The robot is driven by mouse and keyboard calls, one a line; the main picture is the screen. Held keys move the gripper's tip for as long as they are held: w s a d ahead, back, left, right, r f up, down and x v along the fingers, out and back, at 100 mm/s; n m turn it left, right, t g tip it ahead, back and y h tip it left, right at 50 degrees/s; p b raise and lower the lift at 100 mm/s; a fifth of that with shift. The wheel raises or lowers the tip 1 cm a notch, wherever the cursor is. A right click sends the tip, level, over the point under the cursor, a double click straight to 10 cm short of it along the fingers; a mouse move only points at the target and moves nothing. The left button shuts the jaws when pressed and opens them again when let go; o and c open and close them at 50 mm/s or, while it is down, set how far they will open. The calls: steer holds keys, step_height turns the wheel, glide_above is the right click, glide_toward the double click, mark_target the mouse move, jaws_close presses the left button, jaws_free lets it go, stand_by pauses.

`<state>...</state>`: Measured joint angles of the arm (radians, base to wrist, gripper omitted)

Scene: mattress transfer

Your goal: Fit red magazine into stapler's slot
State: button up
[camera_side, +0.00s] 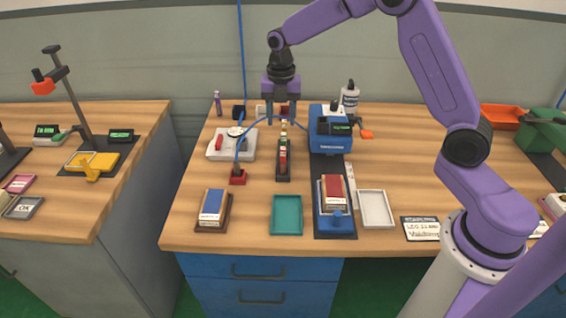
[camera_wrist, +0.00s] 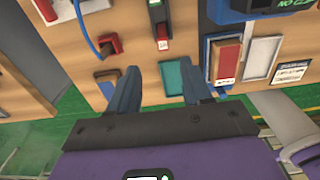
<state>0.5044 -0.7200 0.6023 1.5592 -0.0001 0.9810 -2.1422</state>
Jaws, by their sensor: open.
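A red-topped block with a white labelled front (camera_side: 334,190), perhaps the red magazine, sits on a blue holder (camera_side: 335,223) near the table's front edge. In the wrist view the red block (camera_wrist: 228,62) shows at the right of the fingers. A blue machine with a black display (camera_side: 328,142) stands behind it; I cannot tell whether it is the stapler, and no slot is clear. My gripper (camera_side: 281,103) is raised near the back of the table, apart from both. In the wrist view my gripper (camera_wrist: 160,68) has its fingers spread, with nothing held.
A blue-topped block (camera_side: 212,205) sits in a brown tray at front left. A teal tray (camera_side: 286,214) and a pale tray (camera_side: 375,209) lie empty. A narrow black rack (camera_side: 283,174) holds red and green pieces. A red-ended cable (camera_side: 238,176) lies left of it. The table's right side has free room.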

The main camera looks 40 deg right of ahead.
mark_target(283, 148)
step_height(283, 148, down, 7)
steer(key=shift+s+f, duration=0.15)
steer(key=shift+f, duration=1.15)
steer(key=shift+s+f, duration=0.1)
steer(key=shift+f, duration=1.15)
jaws_close()
